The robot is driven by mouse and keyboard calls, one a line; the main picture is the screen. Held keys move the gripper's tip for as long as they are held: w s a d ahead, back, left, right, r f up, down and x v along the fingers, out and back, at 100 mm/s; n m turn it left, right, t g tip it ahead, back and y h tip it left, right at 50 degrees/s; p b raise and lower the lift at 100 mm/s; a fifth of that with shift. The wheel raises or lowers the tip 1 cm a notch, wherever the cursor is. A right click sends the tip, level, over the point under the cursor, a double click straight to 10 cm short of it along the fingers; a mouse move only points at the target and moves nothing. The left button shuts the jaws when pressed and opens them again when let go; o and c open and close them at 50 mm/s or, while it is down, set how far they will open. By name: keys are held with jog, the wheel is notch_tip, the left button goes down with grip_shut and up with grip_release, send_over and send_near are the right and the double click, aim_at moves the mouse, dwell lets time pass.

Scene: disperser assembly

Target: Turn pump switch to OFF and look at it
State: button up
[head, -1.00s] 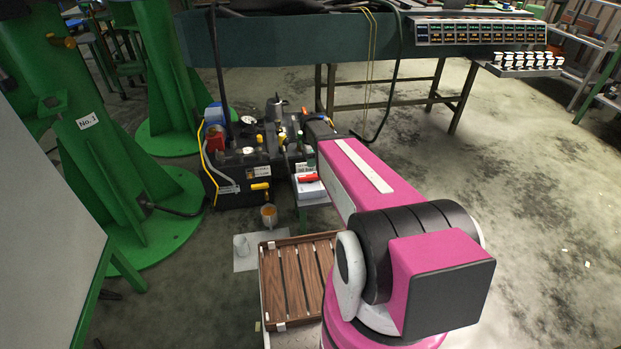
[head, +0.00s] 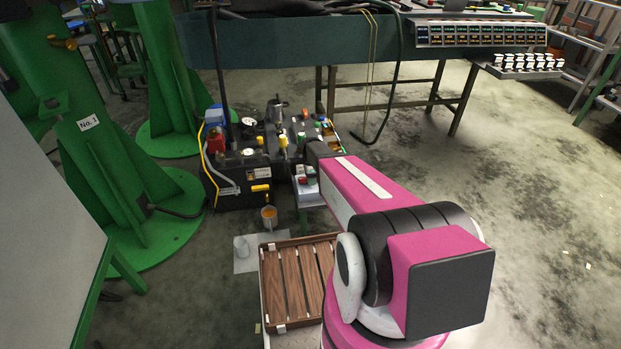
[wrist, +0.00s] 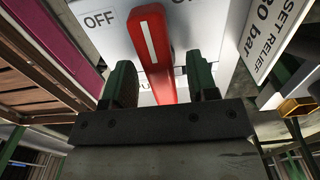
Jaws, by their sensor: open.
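The pump switch (wrist: 155,50) is a red lever with a white line, on a white panel (wrist: 110,45) in the wrist view. It stands almost upright in the picture, leaning slightly left, between the OFF label on its left and a partly hidden label on its right. My gripper (wrist: 162,82) is open, with one green-black finger on each side of the red lever. I see gaps between lever and fingers, so no firm grip shows. In the head view, the white switch box (head: 309,193) stands below the arm's end, with a little red showing.
A sign reading "SET RELIEF" (wrist: 270,40) and a brass hex fitting (wrist: 298,107) are close on the right in the wrist view. The black pump unit (head: 240,180) stands left of the box.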

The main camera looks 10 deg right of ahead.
jog(key=c, duration=0.9)
jog(key=n, duration=0.4)
jog(key=shift+n, duration=0.4)
jog(key=n, duration=0.4)
jog(key=shift+n, duration=0.3)
jog(key=n, duration=0.4)
jog(key=shift+n, duration=2.2)
